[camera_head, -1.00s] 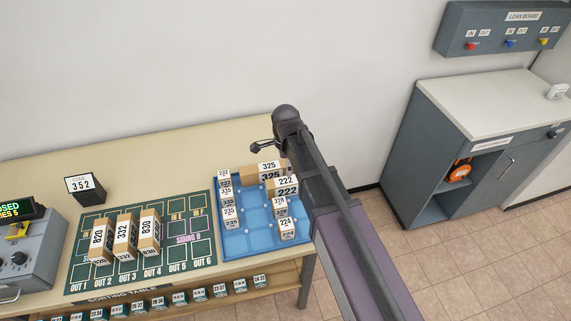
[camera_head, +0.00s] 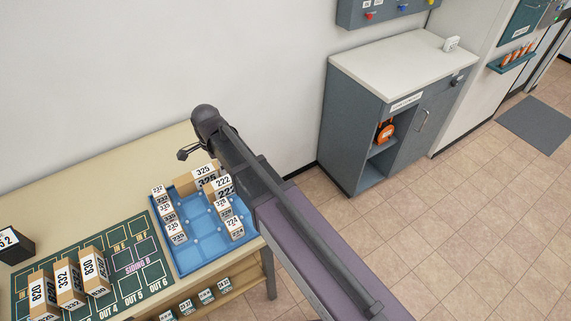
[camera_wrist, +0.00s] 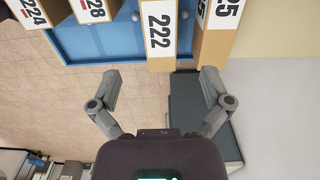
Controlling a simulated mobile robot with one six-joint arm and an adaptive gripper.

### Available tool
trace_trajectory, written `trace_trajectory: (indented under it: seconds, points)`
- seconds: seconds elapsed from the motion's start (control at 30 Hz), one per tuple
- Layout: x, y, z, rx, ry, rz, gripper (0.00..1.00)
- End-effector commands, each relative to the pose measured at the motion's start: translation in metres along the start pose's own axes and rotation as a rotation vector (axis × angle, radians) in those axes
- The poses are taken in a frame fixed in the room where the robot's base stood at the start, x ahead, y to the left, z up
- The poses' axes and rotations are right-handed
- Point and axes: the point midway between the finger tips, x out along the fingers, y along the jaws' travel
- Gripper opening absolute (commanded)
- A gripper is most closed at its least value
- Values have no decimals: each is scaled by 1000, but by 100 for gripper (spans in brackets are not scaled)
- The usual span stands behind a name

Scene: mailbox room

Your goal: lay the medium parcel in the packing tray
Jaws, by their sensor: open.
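The blue tray (camera_head: 202,236) stands at the right end of the table and holds several numbered boxes in two columns. Its largest boxes are cardboard parcel 325 (camera_head: 203,172) at the back and parcel 222 (camera_head: 219,187) in front of it. Several brown parcels, among them 332 (camera_head: 70,284), stand on the green mat. I cannot tell which parcel is the medium one. My gripper (camera_head: 188,152) is open and empty above the tray's back right area. In the wrist view the face of parcel 222 (camera_wrist: 159,32) lies ahead, between the spread fingers (camera_wrist: 159,76) in the picture.
The green sorting mat (camera_head: 128,285) lies left of the tray. A grey cabinet (camera_head: 352,125) stands against the wall to the right, with open tiled floor (camera_head: 440,220) in front. Small boxes stand along both sides of the tray; its middle is clear.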

Motion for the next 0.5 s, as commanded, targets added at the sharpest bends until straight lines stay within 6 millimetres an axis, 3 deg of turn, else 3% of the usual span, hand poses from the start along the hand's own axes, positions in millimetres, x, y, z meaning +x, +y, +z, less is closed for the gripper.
trace_trajectory:
  seconds: [0.27,0.5]
  points:
    - [0,10,-20,-46,0,0,98]
    - [0,41,-80,-203,0,0,98]
